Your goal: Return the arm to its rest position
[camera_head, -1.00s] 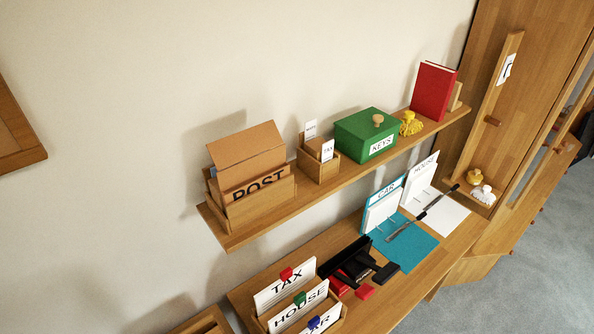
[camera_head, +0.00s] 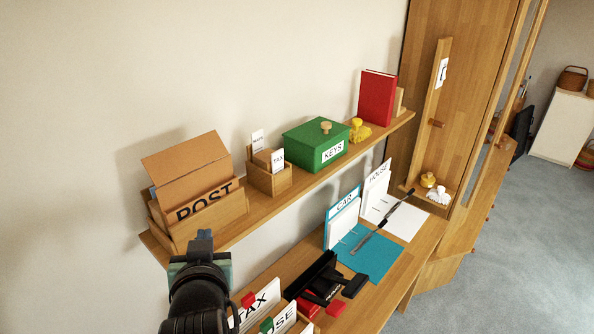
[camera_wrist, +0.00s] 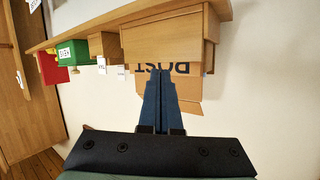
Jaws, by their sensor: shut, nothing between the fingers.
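My gripper (camera_head: 203,240) shows at the lower left in the head view, in front of the shelf's left end and just below the POST box (camera_head: 205,218). In the wrist view my gripper's two blue fingers (camera_wrist: 160,75) are together and empty. They overlap the POST box (camera_wrist: 165,38) in that picture; whether they touch it I cannot tell. My arm covers part of the desk's left side.
The wall shelf (camera_head: 215,238) carries the POST box, a small TAX box (camera_head: 270,180), a green KEYS box (camera_head: 305,145) and a red book (camera_head: 376,97). Below, the desk (camera_head: 395,262) holds card files, a black hole punch (camera_head: 318,285) and a blue sheet (camera_head: 375,257). Free floor lies right.

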